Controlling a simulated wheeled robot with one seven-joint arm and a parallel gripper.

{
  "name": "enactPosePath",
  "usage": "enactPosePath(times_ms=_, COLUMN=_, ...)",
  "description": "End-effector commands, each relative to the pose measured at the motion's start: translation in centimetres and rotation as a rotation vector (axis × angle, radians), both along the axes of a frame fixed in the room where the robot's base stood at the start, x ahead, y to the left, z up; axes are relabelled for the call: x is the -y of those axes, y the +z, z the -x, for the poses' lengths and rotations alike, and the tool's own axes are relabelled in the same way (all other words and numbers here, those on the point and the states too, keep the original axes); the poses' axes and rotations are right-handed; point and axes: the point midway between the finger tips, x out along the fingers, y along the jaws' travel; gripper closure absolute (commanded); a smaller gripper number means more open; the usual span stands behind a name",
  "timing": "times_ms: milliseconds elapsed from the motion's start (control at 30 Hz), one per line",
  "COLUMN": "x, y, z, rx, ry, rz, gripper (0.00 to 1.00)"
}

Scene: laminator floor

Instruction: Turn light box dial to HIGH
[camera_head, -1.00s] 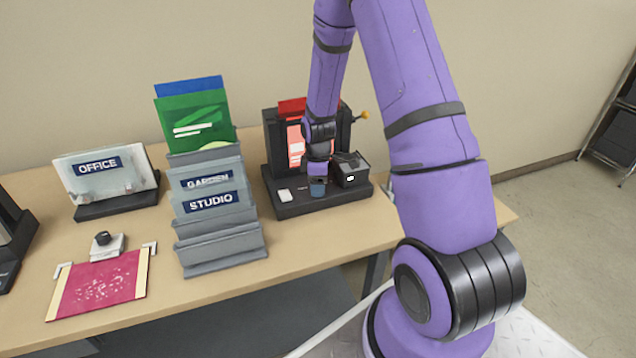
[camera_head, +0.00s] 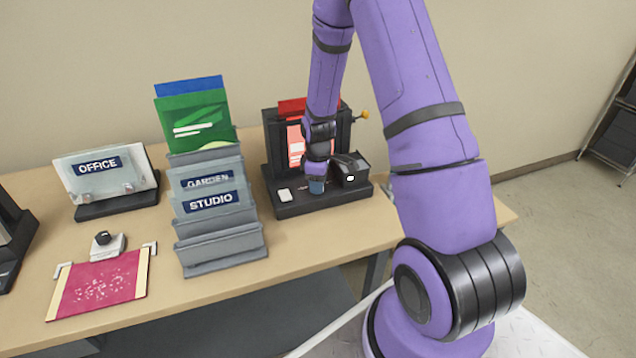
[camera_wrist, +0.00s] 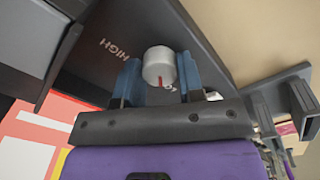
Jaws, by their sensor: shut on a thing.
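The dial (camera_wrist: 158,66) is a short silver-grey cylinder with a red pointer mark, seen in the wrist view. The blue fingers of my gripper (camera_wrist: 159,75) stand on either side of it, shut on it. The white word HIGH (camera_wrist: 115,50) is printed on the dark panel to the left of the dial. The red mark points down in the picture, toward a label partly hidden by my gripper. In the head view my gripper (camera_head: 316,185) is low over the base of the dark light box (camera_head: 330,204); the dial is hidden there.
A grey rack (camera_head: 222,245) with GARDEN and STUDIO labels, an OFFICE stand (camera_head: 115,208) and a pink sheet (camera_head: 98,284) stand further left.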

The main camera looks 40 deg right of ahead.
Motion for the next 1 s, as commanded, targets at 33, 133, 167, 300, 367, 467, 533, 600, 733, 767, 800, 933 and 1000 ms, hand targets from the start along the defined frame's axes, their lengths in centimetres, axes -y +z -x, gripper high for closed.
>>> enactPosePath(times_ms=33, x=0.00, y=0.03, z=-0.04, rx=0.001, ry=-0.036, rz=0.001, gripper=0.88)
enactPosePath(times_ms=133, x=-0.03, y=0.04, z=-0.05, rx=0.001, ry=-0.123, rz=0.001, gripper=0.88)
enactPosePath(times_ms=167, x=-0.03, y=0.04, z=-0.05, rx=0.001, ry=-0.152, rz=0.000, gripper=0.88)
enactPosePath(times_ms=300, x=0.00, y=0.04, z=-0.04, rx=0.001, ry=-0.287, rz=0.000, gripper=0.88)
enactPosePath(times_ms=367, x=0.02, y=0.04, z=-0.04, rx=0.001, ry=-0.344, rz=0.000, gripper=0.88)
enactPosePath(times_ms=467, x=-0.01, y=0.04, z=-0.06, rx=0.001, ry=-0.439, rz=0.000, gripper=0.88)
enactPosePath(times_ms=533, x=-0.05, y=0.04, z=-0.07, rx=0.001, ry=-0.505, rz=0.000, gripper=0.88)
enactPosePath(times_ms=600, x=-0.02, y=0.04, z=-0.06, rx=0.001, ry=-0.572, rz=0.000, gripper=0.88)
enactPosePath(times_ms=733, x=0.01, y=0.05, z=-0.06, rx=0.001, ry=-0.696, rz=0.000, gripper=0.88)
enactPosePath(times_ms=767, x=-0.01, y=0.05, z=-0.07, rx=0.001, ry=-0.724, rz=0.000, gripper=0.88)
enactPosePath(times_ms=800, x=-0.03, y=0.05, z=-0.08, rx=0.001, ry=-0.762, rz=0.000, gripper=0.88)
enactPosePath(times_ms=933, x=0.00, y=0.05, z=-0.07, rx=0.002, ry=-0.886, rz=0.000, gripper=0.88)
enactPosePath(times_ms=1000, x=0.00, y=0.05, z=-0.07, rx=0.001, ry=-0.952, rz=0.001, gripper=0.88)
